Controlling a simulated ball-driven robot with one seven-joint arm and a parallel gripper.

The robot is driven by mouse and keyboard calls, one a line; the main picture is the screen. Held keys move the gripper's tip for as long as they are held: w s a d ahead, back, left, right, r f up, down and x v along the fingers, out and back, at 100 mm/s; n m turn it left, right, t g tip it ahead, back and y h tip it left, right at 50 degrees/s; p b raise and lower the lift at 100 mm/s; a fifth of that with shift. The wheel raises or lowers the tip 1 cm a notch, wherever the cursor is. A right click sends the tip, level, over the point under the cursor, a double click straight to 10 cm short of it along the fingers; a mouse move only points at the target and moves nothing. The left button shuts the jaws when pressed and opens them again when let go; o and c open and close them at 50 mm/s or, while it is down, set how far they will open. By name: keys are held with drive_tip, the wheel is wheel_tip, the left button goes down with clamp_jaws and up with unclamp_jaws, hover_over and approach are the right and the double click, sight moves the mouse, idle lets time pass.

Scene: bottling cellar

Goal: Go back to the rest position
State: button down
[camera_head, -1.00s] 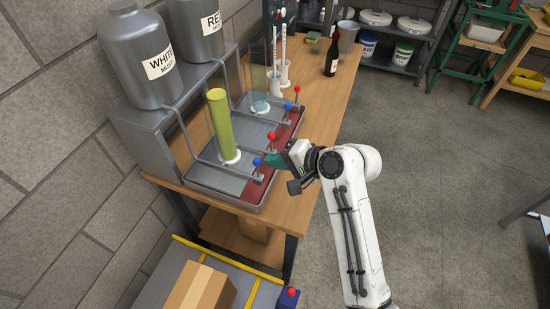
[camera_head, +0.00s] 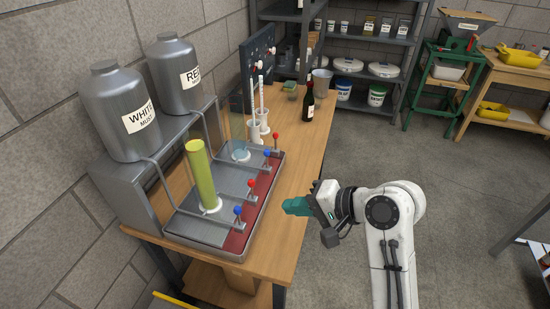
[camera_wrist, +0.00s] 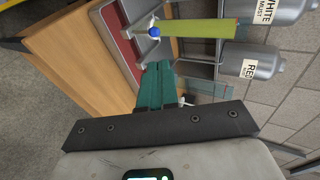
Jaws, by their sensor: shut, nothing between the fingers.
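My gripper (camera_head: 292,206) is shut and empty, its teal fingers held together. In the head view it hovers over the right edge of the wooden table (camera_head: 300,160), to the right of the metal tray (camera_head: 262,205) and apart from it. In the wrist view my gripper (camera_wrist: 156,84) points toward the tray, with the blue-knobbed valve (camera_wrist: 154,31) beyond the fingertips. My arm bends beside the table over the floor.
A tall cylinder of yellow liquid (camera_head: 201,175) stands on the tray near the blue and red valve levers. The white must tank (camera_head: 125,115) and red must tank (camera_head: 180,78) stand behind. A dark bottle (camera_head: 308,102) stands farther back. The floor at right (camera_head: 440,170) is clear.

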drive_tip(key=s+d+f+n+g+h, duration=0.1)
drive_tip(key=s+d+f+h, duration=0.2)
drive_tip(key=s+d+f, duration=0.4)
drive_tip(key=s+d+f+n+g+h, duration=0.1)
drive_tip(key=s+d+f+h, duration=0.25)
drive_tip(key=s+f, duration=0.45)
drive_tip(key=s+d+f+n+g+h, duration=0.1)
drive_tip(key=s+d, duration=0.3)
drive_tip(key=s, duration=0.4)
drive_tip(key=s+d+f+n+g+h, duration=0.2)
drive_tip(key=s+d, duration=0.3)
drive_tip(key=s, duration=0.4)
drive_tip(key=shift+f+h, duration=0.45)
drive_tip(key=shift+f, duration=0.2)
